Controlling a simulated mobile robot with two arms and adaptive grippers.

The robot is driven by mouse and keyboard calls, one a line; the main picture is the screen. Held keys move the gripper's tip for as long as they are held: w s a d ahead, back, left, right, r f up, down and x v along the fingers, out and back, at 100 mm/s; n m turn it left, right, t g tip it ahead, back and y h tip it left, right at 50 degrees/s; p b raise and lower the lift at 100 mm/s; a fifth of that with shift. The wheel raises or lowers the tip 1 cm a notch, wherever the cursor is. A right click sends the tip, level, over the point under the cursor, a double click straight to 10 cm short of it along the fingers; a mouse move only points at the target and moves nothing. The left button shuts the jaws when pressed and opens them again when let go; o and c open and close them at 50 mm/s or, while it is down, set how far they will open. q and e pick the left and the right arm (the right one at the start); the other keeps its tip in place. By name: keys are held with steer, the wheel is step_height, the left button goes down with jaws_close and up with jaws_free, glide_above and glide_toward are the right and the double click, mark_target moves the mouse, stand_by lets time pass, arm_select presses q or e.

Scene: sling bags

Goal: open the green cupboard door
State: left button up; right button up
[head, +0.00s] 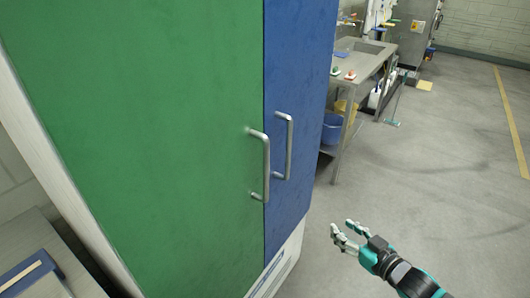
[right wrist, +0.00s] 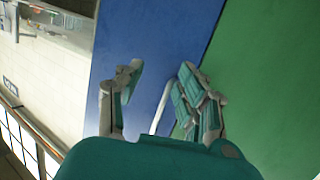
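The green cupboard door (head: 150,130) fills the left and middle of the head view and appears shut. Its silver bar handle (head: 265,168) is near its right edge. My right gripper (head: 343,234) is in front of the cupboard, to the right of and below the handle, apart from it. In the right wrist view its two fingers (right wrist: 157,85) are spread with nothing held. The green door (right wrist: 270,85) is at the right there. A pale handle bar (right wrist: 160,112) shows between the fingers; I cannot tell which door it belongs to. My left gripper is not in view.
A blue door (head: 298,80) adjoins the green one, with its own handle (head: 289,150). A metal sink table (head: 362,62) stands behind, with a blue bucket (head: 331,130) below. Open grey floor (head: 450,170) lies to the right.

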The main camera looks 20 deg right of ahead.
steer(key=s+a+r+n+t+y+p, duration=0.1)
steer(key=s+a+r+n+y, duration=0.1)
steer(key=a+r, duration=0.45)
steer(key=s+a+r+n+y, duration=0.1)
steer(key=s+a+r+y, duration=0.2)
steer(key=r, duration=0.7)
steer(key=p, duration=0.2)
glide_toward(268, 167)
steer(key=p+x, duration=0.2)
steer(key=x, duration=0.8)
steer(key=shift+w+a+r, duration=0.1)
steer(key=shift+w+a, duration=0.05)
steer(key=shift+w, duration=0.2)
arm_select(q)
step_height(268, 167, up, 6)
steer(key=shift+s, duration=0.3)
arm_select(e)
jaws_close()
